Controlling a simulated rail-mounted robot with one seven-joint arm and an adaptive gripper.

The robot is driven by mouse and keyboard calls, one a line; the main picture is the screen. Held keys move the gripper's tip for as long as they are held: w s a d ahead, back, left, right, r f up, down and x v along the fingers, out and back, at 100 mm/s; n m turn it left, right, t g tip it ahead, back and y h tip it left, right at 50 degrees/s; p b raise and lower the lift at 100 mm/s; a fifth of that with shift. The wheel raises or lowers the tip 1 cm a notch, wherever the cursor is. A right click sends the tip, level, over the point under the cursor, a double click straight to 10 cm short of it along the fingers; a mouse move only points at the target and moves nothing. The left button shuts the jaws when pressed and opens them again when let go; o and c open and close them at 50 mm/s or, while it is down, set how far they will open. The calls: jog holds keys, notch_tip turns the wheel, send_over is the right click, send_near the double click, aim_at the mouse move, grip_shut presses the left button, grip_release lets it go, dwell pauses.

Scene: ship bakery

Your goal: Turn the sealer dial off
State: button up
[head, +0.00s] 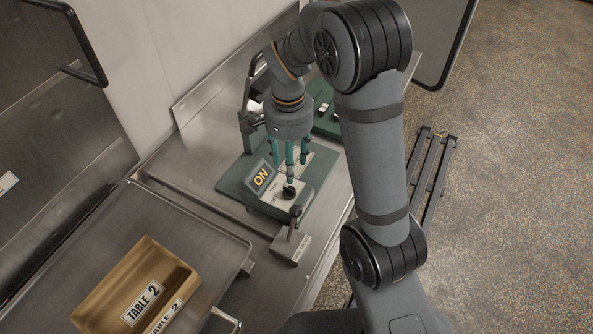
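The sealer (233,183) is a green machine on the steel counter, with a tilted display (261,179) reading ON in yellow. Its dial (289,192) is a small black knob on a pale plate at the front of the machine. My gripper (290,171) points down over the machine, its teal fingers just behind and above the dial. The fingers show as separate upright bars. Their tips overlap the dial area in the picture, so I cannot tell whether they touch the knob or how far apart they are.
A small block with an upright black-topped lever (290,247) stands in front of the sealer. A second green device (326,118) sits behind, partly hidden by my arm. A tan "TABLE 2" box (100,309) rests on a metal tray (205,237) at left. A dark slatted rack (433,175) stands on the floor at right.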

aim_at(288, 187)
jog(key=f, duration=0.6)
jog(key=f+p, duration=0.1)
jog(key=f, duration=0.2)
jog(key=shift+s+a+f, duration=0.1)
jog(key=shift+s+f, duration=0.15)
jog(key=c, duration=0.4)
jog(key=c, duration=0.7)
jog(key=shift+c, duration=0.2)
jog(key=shift+n, duration=0.4)
jog(key=shift+w+f+n+b, duration=0.1)
jog(key=shift+n+b, duration=0.8)
jog(key=shift+n, duration=0.2)
jog(key=n+b, duration=0.1)
jog(key=n, duration=0.1)
jog(key=shift+n, duration=0.3)
jog(key=n+b, duration=0.1)
jog(key=n, duration=0.5)
jog(key=shift+a+r+b, duration=0.1)
jog(key=shift+r+b, duration=0.1)
jog(key=shift+b, duration=0.2)
jog(key=shift+n, duration=0.3)
